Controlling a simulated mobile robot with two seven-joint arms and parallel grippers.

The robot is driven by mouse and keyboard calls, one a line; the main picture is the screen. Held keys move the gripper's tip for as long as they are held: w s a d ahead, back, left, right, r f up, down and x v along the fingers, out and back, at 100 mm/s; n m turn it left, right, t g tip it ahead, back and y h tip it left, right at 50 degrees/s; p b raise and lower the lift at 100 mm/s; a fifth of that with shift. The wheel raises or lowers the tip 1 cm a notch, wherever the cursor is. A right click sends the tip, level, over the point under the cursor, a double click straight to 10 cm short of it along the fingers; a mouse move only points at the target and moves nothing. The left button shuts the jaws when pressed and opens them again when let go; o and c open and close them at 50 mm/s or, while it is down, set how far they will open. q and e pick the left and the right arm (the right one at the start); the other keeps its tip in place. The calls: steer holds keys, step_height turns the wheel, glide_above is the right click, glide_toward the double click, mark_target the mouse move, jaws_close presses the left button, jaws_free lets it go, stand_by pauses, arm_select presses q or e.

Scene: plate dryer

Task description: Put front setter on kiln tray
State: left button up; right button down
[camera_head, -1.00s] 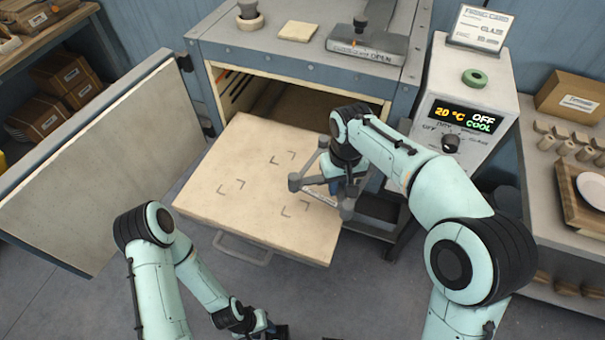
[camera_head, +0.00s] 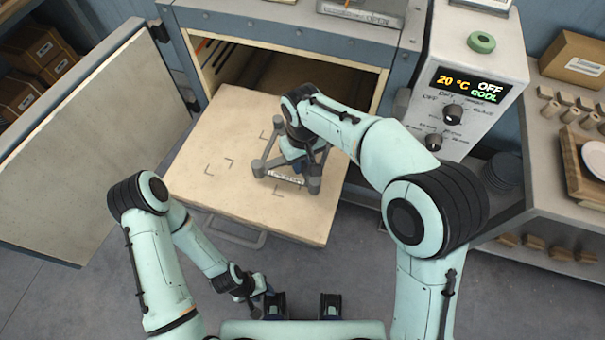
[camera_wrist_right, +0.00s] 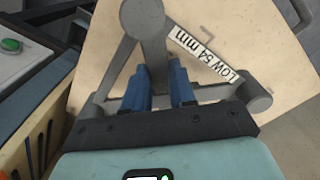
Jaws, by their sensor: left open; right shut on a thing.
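The setter (camera_head: 271,163) is a grey three-cornered frame with round posts and a "LOW 54 mm" label; it also shows in the wrist view (camera_wrist_right: 212,92). My right gripper (camera_wrist_right: 160,92) is shut on it, blue fingers around a grey part; in the head view this gripper (camera_head: 298,166) is partly hidden by its arm. The setter is over the right half of the pale kiln tray (camera_head: 195,190); I cannot tell whether it touches. Corner marks show on the tray left of and behind the setter. My left gripper (camera_head: 262,302) is open, low in front of the tray.
The kiln (camera_head: 300,42) stands open behind the tray, its door (camera_head: 90,140) swung out to the left. A control box (camera_head: 470,70) reading 20 °C, OFF, COOL stands right of it. A side bench (camera_head: 555,195) holds a wooden tray and small posts.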

steer(key=shift+f, duration=3.1)
steer(key=shift+b, duration=0.3)
steer(key=c, duration=0.9)
jaws_free()
steer(key=shift+f, duration=0.15)
step_height(320, 180, up, 12)
steer(key=shift+r+p, duration=0.15)
steer(key=shift+p, duration=0.6)
